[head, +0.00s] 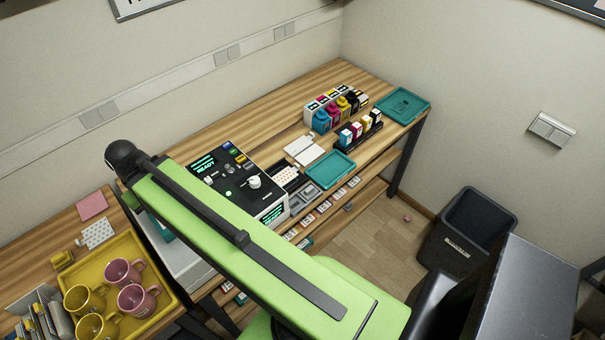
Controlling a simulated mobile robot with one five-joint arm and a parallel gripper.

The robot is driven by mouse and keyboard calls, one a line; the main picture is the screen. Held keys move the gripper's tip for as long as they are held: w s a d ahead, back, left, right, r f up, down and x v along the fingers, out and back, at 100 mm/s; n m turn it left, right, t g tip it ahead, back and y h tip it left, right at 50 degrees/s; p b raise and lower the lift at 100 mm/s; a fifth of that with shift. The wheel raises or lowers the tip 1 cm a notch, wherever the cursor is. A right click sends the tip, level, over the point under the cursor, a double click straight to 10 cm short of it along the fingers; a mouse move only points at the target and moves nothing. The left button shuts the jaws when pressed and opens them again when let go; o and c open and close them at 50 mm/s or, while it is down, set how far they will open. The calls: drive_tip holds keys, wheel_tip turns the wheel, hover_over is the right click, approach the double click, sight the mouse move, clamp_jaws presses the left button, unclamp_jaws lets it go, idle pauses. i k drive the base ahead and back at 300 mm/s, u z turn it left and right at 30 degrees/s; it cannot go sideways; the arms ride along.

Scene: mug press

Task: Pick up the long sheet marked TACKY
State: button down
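I cannot read the word TACKY on anything in the head view, so I cannot tell which sheet is the long one. Pale flat pieces (304,150) lie on the wooden bench between the control box and the ink bottles. A pink square sheet (91,205) and a white dotted sheet (97,234) lie on the bench at the left. A greyish sheet (32,297) shows at the lower left, beside upright packets. My green arm crosses the middle of the view and hides part of the bench. My gripper is not in view.
A control box (238,181) with a lit display stands mid-bench. Teal trays (331,169) (403,104) and ink bottles (337,108) are to its right. A yellow tray (142,248) holds several mugs. A dark bin (467,228) stands on the floor at right.

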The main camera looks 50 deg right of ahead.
sight(286, 175)
drive_tip(key=z, duration=0.95)
drive_tip(key=k, duration=0.4)
drive_tip(key=z, duration=0.4)
drive_tip(key=i, duration=0.5)
